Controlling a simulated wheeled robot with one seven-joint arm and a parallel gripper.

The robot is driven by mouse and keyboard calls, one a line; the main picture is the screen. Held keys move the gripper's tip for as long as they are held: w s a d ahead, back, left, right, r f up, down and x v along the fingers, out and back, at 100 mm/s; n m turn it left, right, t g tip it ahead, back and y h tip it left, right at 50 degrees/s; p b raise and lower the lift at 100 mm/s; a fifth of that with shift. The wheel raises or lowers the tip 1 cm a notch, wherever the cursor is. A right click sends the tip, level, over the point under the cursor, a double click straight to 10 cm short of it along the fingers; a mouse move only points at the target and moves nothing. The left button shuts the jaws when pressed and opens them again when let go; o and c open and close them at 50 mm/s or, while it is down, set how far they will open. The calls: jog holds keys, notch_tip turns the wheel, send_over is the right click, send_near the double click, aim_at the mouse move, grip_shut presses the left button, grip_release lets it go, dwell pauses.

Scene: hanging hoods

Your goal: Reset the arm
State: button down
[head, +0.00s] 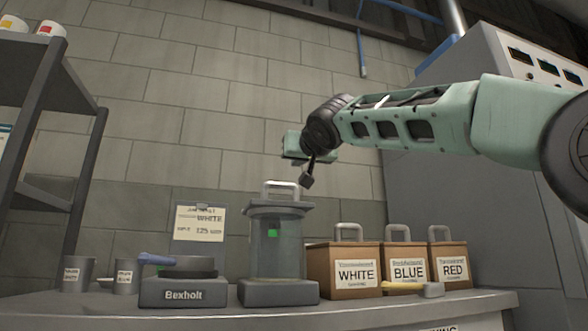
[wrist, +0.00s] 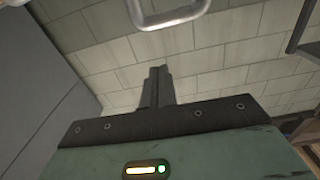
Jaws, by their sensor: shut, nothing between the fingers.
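My green arm (head: 430,118) reaches in from the right in the head view. My gripper (head: 308,181) is shut and empty, a little above and to the right of the handle of a grey lidded canister (head: 276,255). The fingers show together in the wrist view (wrist: 157,85), with a light metal handle (wrist: 168,12) ahead of them at the top edge. The gripper appears apart from the handle.
White (head: 344,272), blue (head: 408,262) and red (head: 454,260) labelled boxes with handles stand right of the canister on the bench (head: 220,316). A Bexholt scale (head: 184,291) and two cups stand left. A shelf (head: 80,105) is far left, a grey cabinet (head: 420,200) right.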

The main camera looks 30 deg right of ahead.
jog(key=v, duration=0.5)
jog(key=shift+f, duration=0.25)
jog(key=s+a+f+n+g+y+p, duration=0.1)
jog(key=a+f+n+g+y+p, duration=0.15)
jog(key=a+f, duration=0.5)
jog(key=s+a+f+n+g+y+p, duration=0.1)
jog(key=a+f+n+g+p, duration=0.2)
jog(key=f, duration=0.8)
jog(key=s+a+f+n+g+y+p, duration=0.1)
jog(key=s+a+f+g+y+p, duration=0.15)
jog(key=a+f, duration=0.55)
jog(key=s+d+f+n+g+h+p, duration=0.1)
jog(key=s+f+n+g+p, duration=0.3)
jog(key=s+f, duration=0.75)
jog(key=s+d+f+g+h+p, duration=0.1)
jog(key=s+f+g+p, duration=0.1)
jog(key=s+f+g, duration=0.9)
notch_tip(320, 180, up, 40)
jog(key=s+t+p, duration=0.2)
jog(key=t+p, duration=0.3)
jog(key=p, duration=3.2)
jog(key=shift+a+f+p, duration=0.2)
jog(key=shift+a+p, duration=0.2)
